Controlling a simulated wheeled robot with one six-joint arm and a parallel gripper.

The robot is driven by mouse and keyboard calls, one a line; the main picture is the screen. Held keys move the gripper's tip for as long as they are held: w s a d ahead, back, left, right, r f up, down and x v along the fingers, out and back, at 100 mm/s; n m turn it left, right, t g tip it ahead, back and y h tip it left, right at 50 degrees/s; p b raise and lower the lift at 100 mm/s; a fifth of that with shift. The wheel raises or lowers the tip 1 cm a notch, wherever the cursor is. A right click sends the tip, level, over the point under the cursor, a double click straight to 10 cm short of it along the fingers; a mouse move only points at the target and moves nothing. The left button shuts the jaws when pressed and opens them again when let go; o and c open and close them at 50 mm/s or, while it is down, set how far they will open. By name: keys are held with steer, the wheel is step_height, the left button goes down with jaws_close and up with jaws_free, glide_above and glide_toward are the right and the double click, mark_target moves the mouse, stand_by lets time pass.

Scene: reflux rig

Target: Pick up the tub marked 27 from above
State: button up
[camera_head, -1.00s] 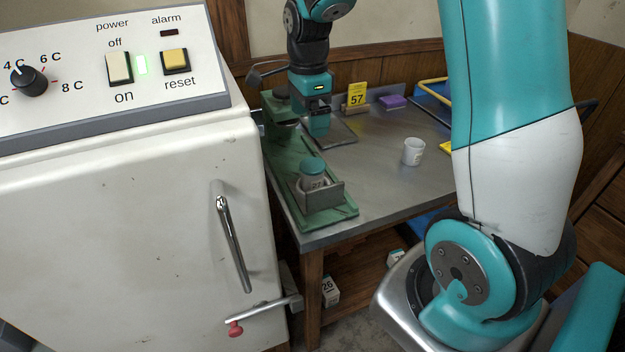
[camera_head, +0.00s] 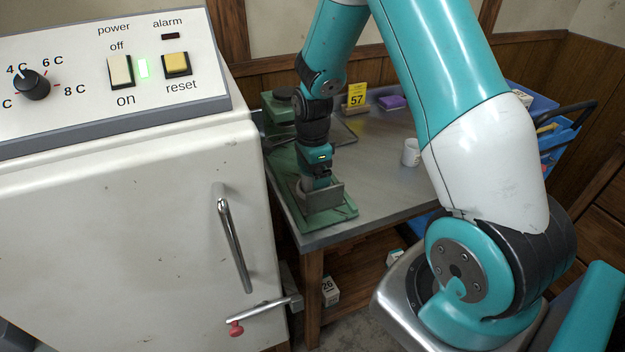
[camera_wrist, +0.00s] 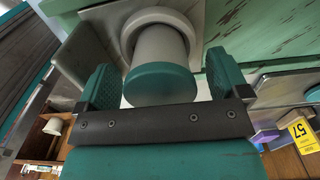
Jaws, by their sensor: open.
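The tub marked 27 (camera_wrist: 160,50) is a pale tub with a teal lid, and its number is out of sight now. In the wrist view its lid lies between the two teal fingers of my gripper (camera_wrist: 161,82), with a gap visible beside it. My gripper is open. In the head view my gripper (camera_head: 315,182) is low over the front of the green stand (camera_head: 325,219), and it hides most of the tub. A grey metal bracket (camera_head: 325,197) stands in front of the tub.
The white cabinet (camera_head: 130,230) with a handle stands close on the left. On the metal table are a yellow 57 sign (camera_head: 356,95), a purple block (camera_head: 392,102) and a white mug (camera_head: 411,152). A blue crate (camera_head: 530,104) is at the right. The table's middle is clear.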

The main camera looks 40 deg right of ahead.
steer(key=c, duration=1)
